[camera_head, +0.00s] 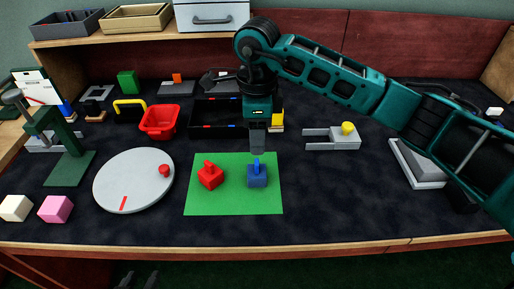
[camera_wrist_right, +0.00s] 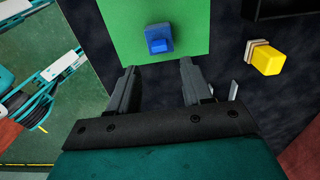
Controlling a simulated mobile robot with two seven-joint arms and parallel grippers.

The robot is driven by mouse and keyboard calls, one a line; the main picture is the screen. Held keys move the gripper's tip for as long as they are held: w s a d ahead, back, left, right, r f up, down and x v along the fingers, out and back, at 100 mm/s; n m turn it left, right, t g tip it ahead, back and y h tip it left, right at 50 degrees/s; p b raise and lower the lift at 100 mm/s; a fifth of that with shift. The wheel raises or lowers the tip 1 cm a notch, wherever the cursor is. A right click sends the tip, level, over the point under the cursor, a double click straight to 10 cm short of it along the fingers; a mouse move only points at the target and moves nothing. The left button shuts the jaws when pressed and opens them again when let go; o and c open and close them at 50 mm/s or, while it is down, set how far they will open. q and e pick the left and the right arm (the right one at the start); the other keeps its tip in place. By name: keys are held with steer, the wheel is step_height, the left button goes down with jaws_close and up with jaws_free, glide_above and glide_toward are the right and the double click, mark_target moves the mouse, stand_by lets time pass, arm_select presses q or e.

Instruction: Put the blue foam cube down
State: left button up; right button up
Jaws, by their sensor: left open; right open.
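In the right wrist view the blue cube (camera_wrist_right: 158,44) lies on the mat, just beyond the fingertips. My right gripper (camera_head: 257,150) hangs pointing down above and behind the cube. In the right wrist view its two fingers (camera_wrist_right: 159,68) are apart with nothing between them. My left gripper (camera_head: 138,280) shows only as dark fingertips at the bottom edge; it is open, well in front of the table.
A white turntable (camera_head: 115,190) with a red knob stands left of the mat. A pink cube (camera_head: 55,209) and a white cube (camera_head: 15,208) lie at the front left. A red bin (camera_head: 160,121) and a black tray (camera_head: 215,128) stand behind. The table right of the mat is mostly clear.

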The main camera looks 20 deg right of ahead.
arm_select(q)
steer(key=shift+s+a+f, duration=0.25)
steer(key=shift+s, duration=0.05)
arm_select(e)
step_height(320, 180, up, 5)
steer(key=shift+r, duration=0.1)
arm_select(q)
steer(key=shift+d+r, duration=0.1)
steer(key=shift+r, duration=0.05)
arm_select(e)
steer(key=shift+s, duration=0.1)
